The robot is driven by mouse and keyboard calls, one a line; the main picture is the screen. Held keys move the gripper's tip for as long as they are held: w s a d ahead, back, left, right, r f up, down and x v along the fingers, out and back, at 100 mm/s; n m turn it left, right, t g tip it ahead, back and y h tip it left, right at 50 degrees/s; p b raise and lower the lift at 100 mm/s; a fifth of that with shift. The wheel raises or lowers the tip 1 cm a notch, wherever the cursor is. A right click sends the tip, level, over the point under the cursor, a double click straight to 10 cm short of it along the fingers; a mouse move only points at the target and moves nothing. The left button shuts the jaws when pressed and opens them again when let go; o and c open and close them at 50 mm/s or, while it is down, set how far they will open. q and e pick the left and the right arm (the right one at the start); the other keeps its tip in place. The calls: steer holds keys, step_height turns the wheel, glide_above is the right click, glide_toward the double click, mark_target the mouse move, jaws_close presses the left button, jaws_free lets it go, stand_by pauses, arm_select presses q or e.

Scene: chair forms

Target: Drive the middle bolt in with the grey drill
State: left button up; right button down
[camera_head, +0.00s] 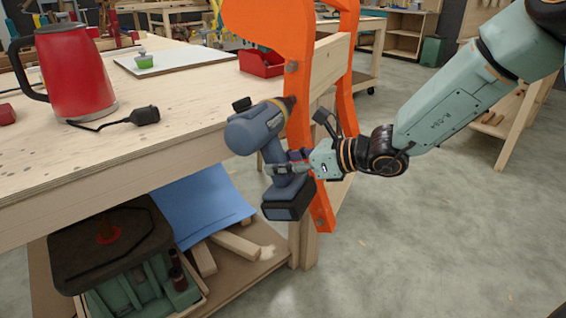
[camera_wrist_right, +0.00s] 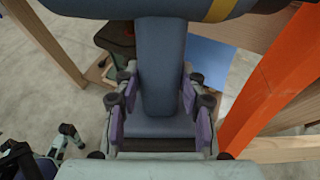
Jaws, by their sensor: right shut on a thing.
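The grey-blue drill (camera_head: 252,132) is upright beside the orange chair form (camera_head: 303,90), its chuck end close to the form's front face. My right gripper (camera_head: 290,168) is shut on the drill's handle, above the dark battery. In the right wrist view the purple pads of my right gripper (camera_wrist_right: 157,105) sit on both sides of the drill's handle (camera_wrist_right: 162,65). One bolt (camera_head: 291,66) shows on the form above the chuck and another bolt (camera_head: 320,223) low down. The middle bolt is hidden behind the drill's nose, so contact cannot be told.
The wooden workbench (camera_head: 180,160) lies to the left, with a red kettle (camera_head: 75,70), a black plug (camera_head: 145,115) and a red bin (camera_head: 262,63) on it. Wood pieces (camera_head: 235,245) and a green crate (camera_head: 150,275) are on the lower shelf.

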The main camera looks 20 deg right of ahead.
steer(key=shift+w+d+r, duration=0.2)
steer(key=shift+w+d, duration=0.6)
stand_by(2.1)
steer(key=shift+s+a+b, duration=1.9)
steer(key=shift+s+a, duration=0.15)
steer(key=shift+a, duration=0.15)
